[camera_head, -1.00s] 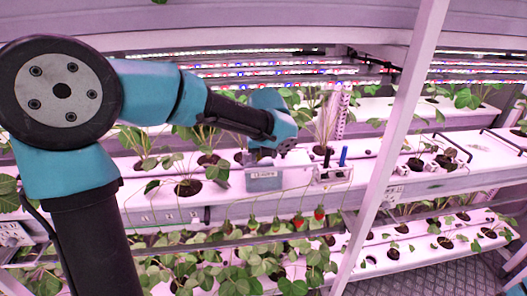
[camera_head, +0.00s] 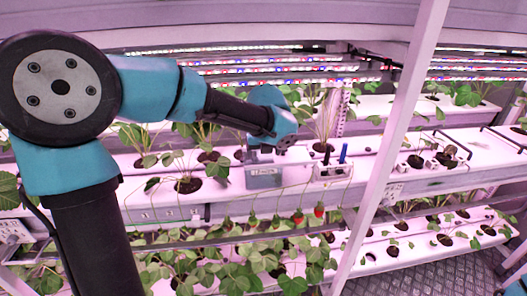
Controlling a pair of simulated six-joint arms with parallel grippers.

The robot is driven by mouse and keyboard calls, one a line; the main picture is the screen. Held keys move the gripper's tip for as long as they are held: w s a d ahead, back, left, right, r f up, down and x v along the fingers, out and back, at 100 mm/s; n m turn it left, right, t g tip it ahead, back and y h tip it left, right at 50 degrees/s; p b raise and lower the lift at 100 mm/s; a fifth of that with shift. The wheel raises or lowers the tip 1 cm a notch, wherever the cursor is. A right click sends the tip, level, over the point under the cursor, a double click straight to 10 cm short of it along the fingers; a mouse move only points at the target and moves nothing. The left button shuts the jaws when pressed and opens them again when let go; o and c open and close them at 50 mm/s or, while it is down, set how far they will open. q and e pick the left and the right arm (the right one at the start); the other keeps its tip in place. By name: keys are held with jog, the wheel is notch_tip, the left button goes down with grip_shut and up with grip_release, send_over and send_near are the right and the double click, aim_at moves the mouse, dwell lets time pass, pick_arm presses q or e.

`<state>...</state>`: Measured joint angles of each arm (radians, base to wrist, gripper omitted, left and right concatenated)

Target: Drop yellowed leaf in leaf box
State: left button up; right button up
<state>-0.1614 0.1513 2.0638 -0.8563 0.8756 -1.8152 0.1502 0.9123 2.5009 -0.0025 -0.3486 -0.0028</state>
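The leaf box (camera_head: 264,179) is a small translucent grey box with a label on its front. It stands on the white middle rack shelf, near the centre of the head view. My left arm reaches in from the left, and its wrist end is just above and behind the box. The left gripper (camera_head: 266,151) points down at the box's top, mostly hidden by the wrist and the box, so its fingers cannot be made out. No yellowed leaf can be made out. My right gripper is not in view.
A white holder (camera_head: 332,171) with a blue and a dark upright item stands right of the box. Potted plants (camera_head: 187,185) line the shelf. Red berries (camera_head: 298,217) hang below its front edge. A slanted white post (camera_head: 395,140) stands to the right.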

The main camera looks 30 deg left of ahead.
pick_arm(q)
jog(key=v, duration=0.8)
dwell(0.5)
